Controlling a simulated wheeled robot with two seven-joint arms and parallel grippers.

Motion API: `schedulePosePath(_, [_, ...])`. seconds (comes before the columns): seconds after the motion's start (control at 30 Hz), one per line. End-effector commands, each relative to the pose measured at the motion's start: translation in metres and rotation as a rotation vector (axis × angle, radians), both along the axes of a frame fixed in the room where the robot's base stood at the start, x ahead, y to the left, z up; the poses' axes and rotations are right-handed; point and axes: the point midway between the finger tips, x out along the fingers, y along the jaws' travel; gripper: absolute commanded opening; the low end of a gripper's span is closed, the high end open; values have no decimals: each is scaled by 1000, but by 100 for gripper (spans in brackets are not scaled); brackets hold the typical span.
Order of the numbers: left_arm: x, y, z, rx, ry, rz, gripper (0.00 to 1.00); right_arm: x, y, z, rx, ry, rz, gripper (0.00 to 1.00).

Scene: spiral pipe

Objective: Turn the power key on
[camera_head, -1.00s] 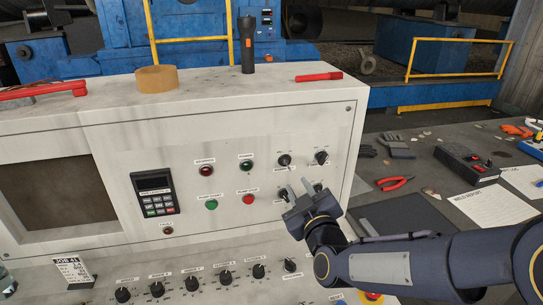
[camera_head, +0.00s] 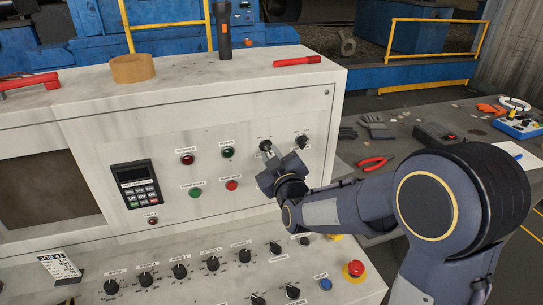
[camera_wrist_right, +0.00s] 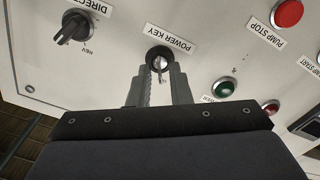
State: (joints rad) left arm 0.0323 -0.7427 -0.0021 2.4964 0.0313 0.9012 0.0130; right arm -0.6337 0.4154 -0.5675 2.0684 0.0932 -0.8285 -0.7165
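In the right wrist view my right gripper (camera_wrist_right: 160,76) is open, with a finger on each side of the key and small gaps visible. Finger contact cannot be told. My left gripper is out of view.
A direction knob (camera_head: 302,142) is just right of the key. The green lamp (camera_head: 228,152) and red pump button (camera_head: 231,184) are to its left. Several knobs and a red emergency button (camera_head: 355,269) sit on the lower sloped panel. A side table holds pliers (camera_head: 375,162).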

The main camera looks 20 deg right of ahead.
Motion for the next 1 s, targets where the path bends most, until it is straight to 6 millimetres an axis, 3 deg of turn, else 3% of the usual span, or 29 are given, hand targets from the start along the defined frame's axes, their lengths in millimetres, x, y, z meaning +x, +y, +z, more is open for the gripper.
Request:
schedulePosePath(0.13, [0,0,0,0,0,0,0,0,0,0,0,0,0,0])
schedulePosePath(0.57, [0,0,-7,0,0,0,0,0,-1,-2,36,1,-1,0])
schedulePosePath(1.0, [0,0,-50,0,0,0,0,0,-1,-5,349,8,-1,0])
